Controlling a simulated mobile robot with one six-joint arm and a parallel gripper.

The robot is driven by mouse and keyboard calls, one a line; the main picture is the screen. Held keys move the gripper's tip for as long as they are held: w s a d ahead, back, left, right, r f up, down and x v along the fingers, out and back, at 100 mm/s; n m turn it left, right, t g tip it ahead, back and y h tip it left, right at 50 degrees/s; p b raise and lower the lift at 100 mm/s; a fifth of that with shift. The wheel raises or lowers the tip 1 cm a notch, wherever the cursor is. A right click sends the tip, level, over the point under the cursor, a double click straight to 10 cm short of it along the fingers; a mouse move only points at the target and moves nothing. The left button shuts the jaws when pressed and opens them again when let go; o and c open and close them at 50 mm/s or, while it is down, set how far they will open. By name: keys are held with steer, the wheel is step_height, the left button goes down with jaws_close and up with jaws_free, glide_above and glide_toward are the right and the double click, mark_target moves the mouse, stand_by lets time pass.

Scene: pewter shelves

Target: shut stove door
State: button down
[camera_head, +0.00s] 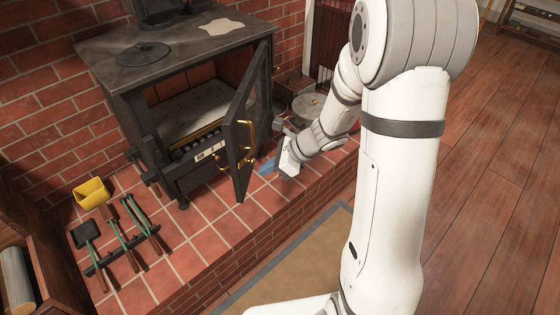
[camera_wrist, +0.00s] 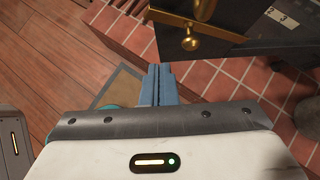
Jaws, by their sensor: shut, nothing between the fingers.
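The black stove (camera_head: 160,110) stands on the tiled hearth with its front open. Its door (camera_head: 245,125) hangs open on the right side of the opening and juts out toward the room. A brass handle (camera_head: 247,145) is on the door; a brass part (camera_wrist: 210,32) also shows at the top of the wrist view. My gripper (camera_head: 266,166) is low, just right of the door's lower part, with blue fingers. In the wrist view its fingertips (camera_wrist: 158,72) are together and empty, below the dark door (camera_wrist: 220,48). I cannot tell whether they touch the door.
A lidded pot (camera_head: 307,106) stands on the hearth right of the stove. Brick walls are behind the stove. A mat (camera_head: 295,270) lies on the wooden floor (camera_head: 490,180) below the raised hearth (camera_head: 190,230).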

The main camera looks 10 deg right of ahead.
steer(key=shift+w+a+f, duration=0.2)
steer(key=shift+w+a, duration=0.05)
steer(key=shift+a, duration=0.6)
steer(key=shift+w+a+f, duration=0.25)
steer(key=shift+w+a, duration=0.05)
steer(key=shift+a, duration=0.55)
steer(key=shift+w+a+f, duration=0.2)
steer(key=shift+w+a, duration=0.05)
steer(key=shift+a, duration=0.6)
